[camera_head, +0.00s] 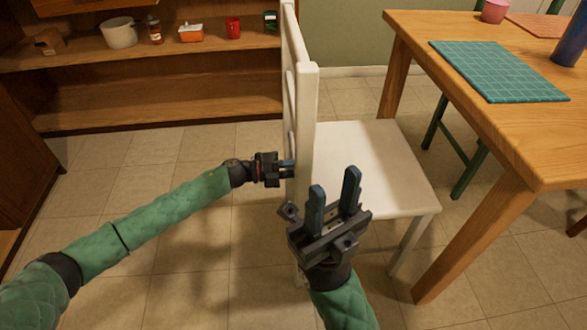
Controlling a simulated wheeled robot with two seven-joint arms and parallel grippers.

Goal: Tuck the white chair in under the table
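The white chair (372,165) stands in the middle of the view with its backrest (305,110) on the left and its seat pointing right. The wooden table (480,110) is to its right, and the seat's right edge is close to a table leg. My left gripper (287,170) is at the left side of the backrest; its fingers point at the backrest, and I cannot tell whether they touch it. My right gripper (334,196) is open and empty, in front of the near side of the seat, fingers pointing up in the picture.
A teal placemat (497,71), a pink cup (495,11) and a blue vase (572,40) are on the table. A dark green chair (468,150) stands under it. A wooden shelf (160,85) with several items is at the back left. Tiled floor (170,270) is free at left.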

